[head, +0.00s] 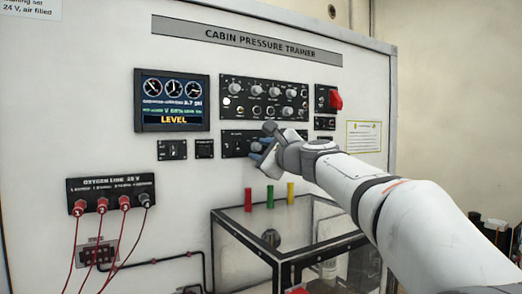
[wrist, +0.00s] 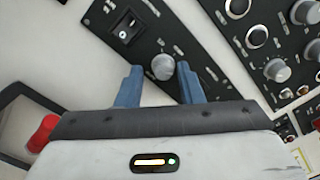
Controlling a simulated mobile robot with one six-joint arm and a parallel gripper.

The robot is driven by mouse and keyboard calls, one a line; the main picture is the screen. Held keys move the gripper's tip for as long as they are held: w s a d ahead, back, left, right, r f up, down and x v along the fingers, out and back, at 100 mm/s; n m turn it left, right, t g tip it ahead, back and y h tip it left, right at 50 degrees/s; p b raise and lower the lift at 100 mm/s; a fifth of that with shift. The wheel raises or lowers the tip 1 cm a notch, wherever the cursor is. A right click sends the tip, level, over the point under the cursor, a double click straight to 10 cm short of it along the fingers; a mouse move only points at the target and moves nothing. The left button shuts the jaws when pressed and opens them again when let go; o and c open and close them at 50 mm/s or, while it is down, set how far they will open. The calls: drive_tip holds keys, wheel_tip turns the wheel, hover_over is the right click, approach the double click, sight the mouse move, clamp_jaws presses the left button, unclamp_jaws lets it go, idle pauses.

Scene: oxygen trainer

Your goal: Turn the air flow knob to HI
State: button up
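A grey round knob (wrist: 162,67) on a dark panel shows in the wrist view, between the two blue fingers of my gripper (wrist: 158,76). The fingers stand apart on either side of it, with gaps visible; I cannot tell how deep they reach around it. In the head view my gripper (head: 262,145) is at the lower dark panel (head: 233,145) and hides most of its right half, including the knob. The panel's lettering is too small to read, so the knob's setting and the HI mark cannot be made out.
Above is a panel with several knobs (head: 262,98), with a red switch (head: 336,99) to its right. A display reading LEVEL (head: 172,100) is at left. Red cables hang from the oxygen panel (head: 110,190).

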drive_tip(key=shift+o, duration=0.4)
drive_tip(key=shift+s+d+r, duration=0.1)
drive_tip(key=shift+r, duration=0.05)
drive_tip(key=b+v, duration=0.2)
drive_tip(key=v, duration=0.5)
drive_tip(key=shift+s, duration=0.3)
drive_tip(key=shift+d, duration=0.1)
